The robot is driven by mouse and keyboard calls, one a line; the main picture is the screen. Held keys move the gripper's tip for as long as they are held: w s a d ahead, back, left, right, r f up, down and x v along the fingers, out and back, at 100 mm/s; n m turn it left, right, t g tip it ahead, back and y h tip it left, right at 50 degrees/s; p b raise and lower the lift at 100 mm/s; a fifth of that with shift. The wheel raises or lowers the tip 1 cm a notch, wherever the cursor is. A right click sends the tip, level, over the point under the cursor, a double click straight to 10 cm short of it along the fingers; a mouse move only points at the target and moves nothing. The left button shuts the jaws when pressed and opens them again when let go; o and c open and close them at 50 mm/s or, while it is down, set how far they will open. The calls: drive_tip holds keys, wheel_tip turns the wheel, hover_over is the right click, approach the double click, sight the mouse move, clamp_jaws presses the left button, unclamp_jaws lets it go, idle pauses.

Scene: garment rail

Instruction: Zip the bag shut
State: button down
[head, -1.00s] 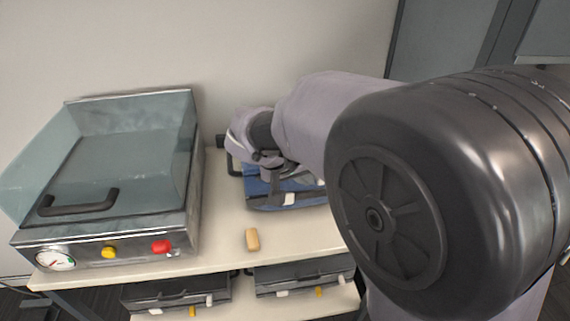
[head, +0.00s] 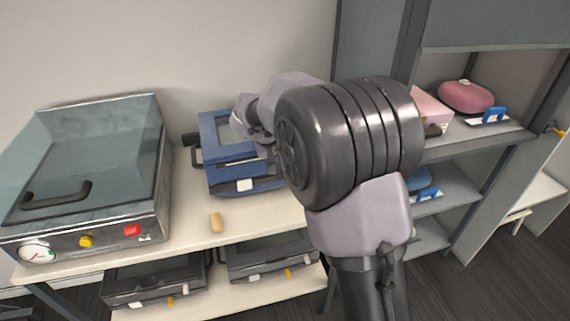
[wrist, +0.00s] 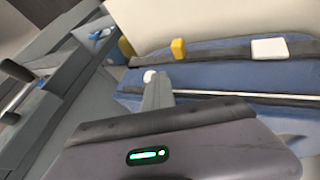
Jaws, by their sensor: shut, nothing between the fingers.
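I cannot make out the zip pull.
The glass-lidded machine (head: 85,185) stands left on the table. A small tan block (head: 216,222) lies before the bag. Dark cases (head: 155,280) sit on the lower shelf.

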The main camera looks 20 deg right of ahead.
drive_tip(key=d, duration=0.6)
drive_tip(key=shift+w, duration=0.4)
drive_tip(key=shift+d+f, duration=0.1)
